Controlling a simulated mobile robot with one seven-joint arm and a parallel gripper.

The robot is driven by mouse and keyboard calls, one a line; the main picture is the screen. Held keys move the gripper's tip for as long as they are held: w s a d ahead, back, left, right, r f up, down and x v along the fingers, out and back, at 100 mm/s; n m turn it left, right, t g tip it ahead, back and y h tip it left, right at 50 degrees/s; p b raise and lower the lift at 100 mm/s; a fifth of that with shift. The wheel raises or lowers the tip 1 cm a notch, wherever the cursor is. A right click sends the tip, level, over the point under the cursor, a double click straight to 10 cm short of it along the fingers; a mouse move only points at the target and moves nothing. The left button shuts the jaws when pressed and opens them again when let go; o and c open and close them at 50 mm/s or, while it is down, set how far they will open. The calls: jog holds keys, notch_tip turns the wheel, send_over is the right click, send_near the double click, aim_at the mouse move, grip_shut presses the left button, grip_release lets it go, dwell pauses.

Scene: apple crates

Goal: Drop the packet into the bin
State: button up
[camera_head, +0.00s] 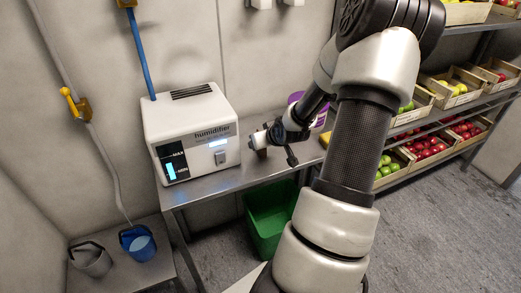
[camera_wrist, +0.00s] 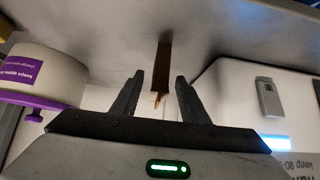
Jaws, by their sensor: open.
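A narrow dark brown piece, which looks like the packet (camera_wrist: 163,66), stands on the metal table in the wrist view, seen nearly edge-on. It lines up with the gap between my fingers, with a small orange-tan bit at its end. My gripper (camera_wrist: 160,82) is open, with one finger on each side of that line. I cannot tell whether the packet is between the fingertips or just beyond them. In the head view my gripper (camera_head: 262,146) is low over the table, right of the humidifier, and largely hides the packet. The green bin (camera_head: 262,225) stands on the floor below the table, partly behind my arm.
The white humidifier (camera_head: 190,125) stands on the metal table (camera_head: 225,183) close to my gripper. A white tub with a purple lid (camera_wrist: 40,80) is on the other side. Buckets (camera_head: 137,244) sit on a low stand at left. Shelves of fruit crates (camera_head: 455,92) stand at right.

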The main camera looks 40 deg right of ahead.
jog(key=shift+w+d+f, duration=0.15)
jog(key=shift+w+f, duration=0.3)
grip_shut()
